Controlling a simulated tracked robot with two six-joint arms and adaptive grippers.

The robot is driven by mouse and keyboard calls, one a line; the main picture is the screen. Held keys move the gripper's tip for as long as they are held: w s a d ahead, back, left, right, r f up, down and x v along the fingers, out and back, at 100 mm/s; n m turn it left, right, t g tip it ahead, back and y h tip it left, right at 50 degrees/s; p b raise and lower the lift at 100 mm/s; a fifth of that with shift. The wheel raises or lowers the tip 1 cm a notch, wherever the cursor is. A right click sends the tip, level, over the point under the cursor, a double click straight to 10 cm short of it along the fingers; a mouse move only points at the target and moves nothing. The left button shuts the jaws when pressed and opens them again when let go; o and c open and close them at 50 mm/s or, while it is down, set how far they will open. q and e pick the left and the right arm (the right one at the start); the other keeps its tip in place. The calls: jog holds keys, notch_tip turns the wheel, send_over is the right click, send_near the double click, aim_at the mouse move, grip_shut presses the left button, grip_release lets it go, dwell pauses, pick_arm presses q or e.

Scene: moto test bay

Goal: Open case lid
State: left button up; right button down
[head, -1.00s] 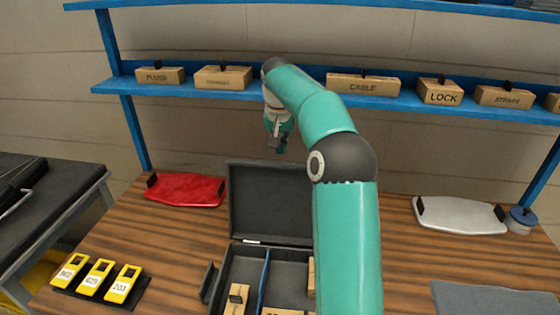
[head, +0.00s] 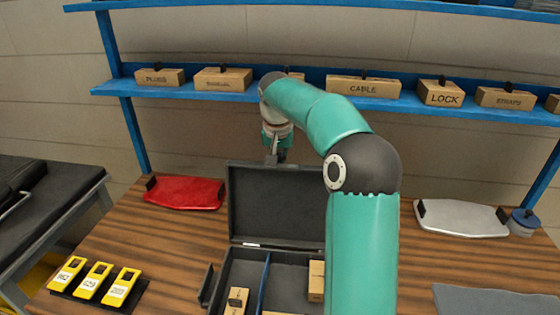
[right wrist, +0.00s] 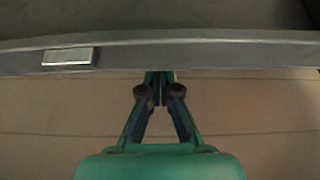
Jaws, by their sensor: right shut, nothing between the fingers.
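The dark grey case stands on the wooden table in the head view, with its lid (head: 278,203) raised roughly upright at the back. The lower part (head: 240,275) is open to view and holds small cardboard boxes and a blue divider. My right gripper (head: 275,158) is above and behind the top edge of the lid, pointing down. In the right wrist view, its fingers (right wrist: 158,88) are closed together with nothing between them, close to the lid's edge (right wrist: 200,54) with its metal latch plate (right wrist: 67,56). I cannot tell if they touch it. My left gripper is not in view.
A red panel (head: 185,192) lies left of the case and a silver panel (head: 462,217) lies right. Yellow tagged devices (head: 95,281) stand at the front left. Labelled boxes (head: 363,86) line the blue shelf (head: 300,100) above. A blue-lidded jar (head: 523,222) stands at the right.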

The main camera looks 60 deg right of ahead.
jog(key=shift+s+a+h+b, duration=0.25)
jog(key=shift+a+b, duration=0.45)
jog(key=shift+b, duration=0.5)
jog(key=a+r, duration=0.1)
jog(key=s+a+r, duration=0.1)
jog(key=shift+a+h+b, duration=0.25)
jog(key=shift+a+b, duration=0.05)
jog(key=shift+a, duration=0.05)
jog(key=shift+d, duration=0.1)
